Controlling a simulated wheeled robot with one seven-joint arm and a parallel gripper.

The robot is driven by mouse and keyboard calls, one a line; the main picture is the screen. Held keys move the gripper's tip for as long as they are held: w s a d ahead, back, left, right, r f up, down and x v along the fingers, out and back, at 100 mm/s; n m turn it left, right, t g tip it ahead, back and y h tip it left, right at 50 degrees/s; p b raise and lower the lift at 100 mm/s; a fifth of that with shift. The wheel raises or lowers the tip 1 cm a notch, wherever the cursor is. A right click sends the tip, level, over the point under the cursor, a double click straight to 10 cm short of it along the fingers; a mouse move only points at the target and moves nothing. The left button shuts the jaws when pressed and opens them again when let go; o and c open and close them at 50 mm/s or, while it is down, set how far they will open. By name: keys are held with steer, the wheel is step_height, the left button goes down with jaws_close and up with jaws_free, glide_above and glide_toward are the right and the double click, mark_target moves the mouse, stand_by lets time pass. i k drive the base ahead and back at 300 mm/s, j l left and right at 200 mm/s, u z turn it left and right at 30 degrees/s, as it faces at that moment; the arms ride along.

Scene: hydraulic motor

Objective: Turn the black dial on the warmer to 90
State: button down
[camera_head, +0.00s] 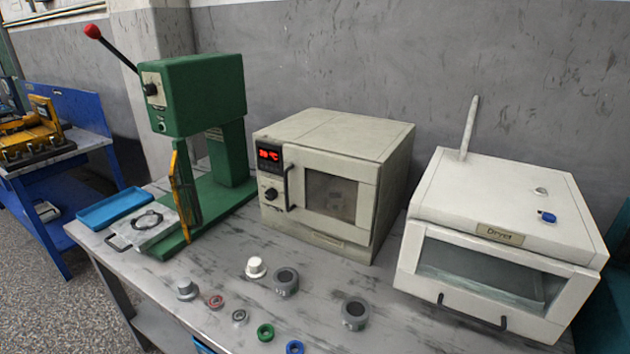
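The warmer (285,222) is a cream box with a windowed door in the middle of the bench, against the wall. Its black dial (271,194) sits on the left front panel, below a red lit display (269,155). The display shows two digits and °C, perhaps 20, but they are too small to read surely. The dial's pointer setting is too small to tell. A black vertical door handle (290,188) stands just right of the dial, and the door is shut. My gripper is not in view.
A green press (205,95) with a red-knobbed lever stands left of the warmer. A white dryer (500,215) stands to the right. Several small rings and cylinders, including a white part (256,267), lie on the bench (330,285) in front. A blue tray (112,208) is at left.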

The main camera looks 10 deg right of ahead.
mark_target(270, 194)
steer(key=i+j, duration=0.15)
steer(key=j, duration=0.25)
steer(key=i+j, duration=0.15)
steer(key=j, duration=0.3)
steer(key=i+j+z, duration=0.1)
steer(key=j, duration=0.3)
steer(key=i+j, duration=0.2)
steer(key=j, duration=0.25)
steer(key=i+j+z, duration=0.1)
steer(key=j, duration=0.35)
steer(key=i+j, duration=0.2)
steer(key=j, duration=0.25)
steer(key=i+j, duration=0.1)
steer(key=j, duration=0.35)
steer(key=z, duration=0.05)
